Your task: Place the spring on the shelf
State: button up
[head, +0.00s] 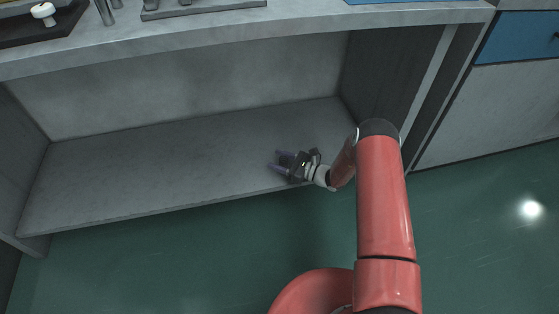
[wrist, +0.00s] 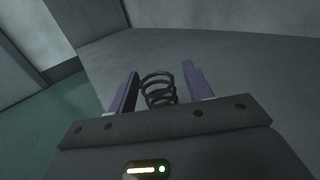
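A dark coiled spring (wrist: 158,89) stands between the two purple fingers of my gripper (wrist: 160,82) in the wrist view. Narrow gaps show between the spring and the fingers, so my gripper is open around it. The spring's lower end is hidden behind the gripper body. In the head view my gripper (head: 275,161) is low over the front right part of the grey shelf (head: 150,165), its fingers spread and pointing left. I cannot make out the spring there. The shelf surface also shows in the wrist view (wrist: 245,65) beyond the fingers.
The workbench top (head: 310,20) overhangs the shelf. A side panel (head: 385,80) closes the shelf's right end, close to my arm. The shelf's left and middle are bare. Green floor (head: 180,255) lies in front.

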jog(key=shift+r, duration=0.25)
jog(key=v, duration=1.2)
jog(key=s+a+r+n+g+h, duration=0.1)
jog(key=s+r+n+g+h, duration=0.2)
jog(key=r, duration=0.5)
jog(key=s+a+r+n+g, duration=0.1)
jog(key=s+r+n+g, duration=0.15)
jog(key=r+n, duration=0.35)
jog(key=s+a+r+n+g+h, duration=0.1)
jog(key=s+r+n+g+h, duration=0.15)
jog(key=r, duration=0.65)
jog(key=s+d+r+n+t+h, duration=0.2)
jog(key=s+d+r+n+h, duration=0.1)
jog(key=s+r, duration=0.2)
jog(key=s+d+r+n+t+h, duration=0.2)
jog(key=s+d+r+n+h, duration=0.2)
jog(key=s, duration=0.6)
jog(key=s+d+r+n+t+h, duration=0.2)
jog(key=s+d+r+n+h, duration=0.1)
jog(key=s+r, duration=0.3)
jog(key=shift+s+d+n+t+h, duration=0.25)
jog(key=shift+s+n+t+h, duration=0.25)
jog(key=shift+s, duration=0.5)
jog(key=shift+r, duration=0.2)
